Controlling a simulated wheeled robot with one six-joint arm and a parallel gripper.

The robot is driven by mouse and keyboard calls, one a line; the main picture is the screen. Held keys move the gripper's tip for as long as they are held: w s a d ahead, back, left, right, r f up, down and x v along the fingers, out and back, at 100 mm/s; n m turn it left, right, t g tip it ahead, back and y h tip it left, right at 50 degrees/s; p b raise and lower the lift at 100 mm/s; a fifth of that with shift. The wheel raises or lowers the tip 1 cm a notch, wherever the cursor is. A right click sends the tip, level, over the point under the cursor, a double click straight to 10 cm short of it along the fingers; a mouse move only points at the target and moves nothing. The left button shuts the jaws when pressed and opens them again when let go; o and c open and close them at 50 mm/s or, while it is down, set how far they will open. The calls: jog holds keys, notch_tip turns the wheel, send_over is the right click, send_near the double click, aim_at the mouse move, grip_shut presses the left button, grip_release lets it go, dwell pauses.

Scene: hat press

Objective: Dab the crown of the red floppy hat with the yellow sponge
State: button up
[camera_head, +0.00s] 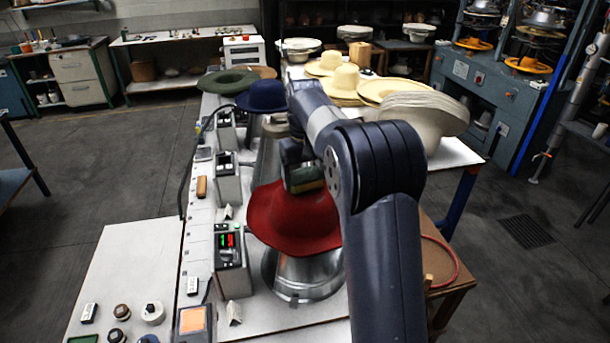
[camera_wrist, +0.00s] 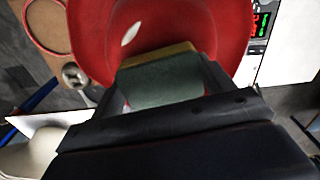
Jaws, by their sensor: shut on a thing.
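The red floppy hat (camera_head: 285,225) sits on a metal press form (camera_head: 303,277) in the middle of the head view, its brim spread wide. It fills the top of the wrist view (camera_wrist: 90,35), with a small pale spot on it. My gripper (camera_wrist: 163,84) is shut on the yellow sponge (camera_wrist: 158,54), which has a green pad (camera_wrist: 160,82) facing the wrist camera. In the head view the sponge is just over the hat's crown, partly hidden by my gripper. I cannot tell whether it touches the crown. My arm hides the hat's right side.
A control box (camera_head: 230,262) with a lit display stands left of the hat. A blue hat (camera_head: 262,97) and a green hat (camera_head: 228,82) lie farther back. Stacked pale hats (camera_head: 420,108) stand at right. An orange-brown block (camera_head: 202,187) lies on the left table strip.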

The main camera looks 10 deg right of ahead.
jog(key=shift+f, duration=0.65)
dwell(1.9)
jog(key=shift+r+p, duration=0.9)
jog(key=shift+r, duration=2.7)
jog(key=shift+f+b, duration=1.35)
jog(key=shift+f, duration=1.65)
jog(key=shift+f, duration=0.5)
jog(key=shift+f, duration=0.1)
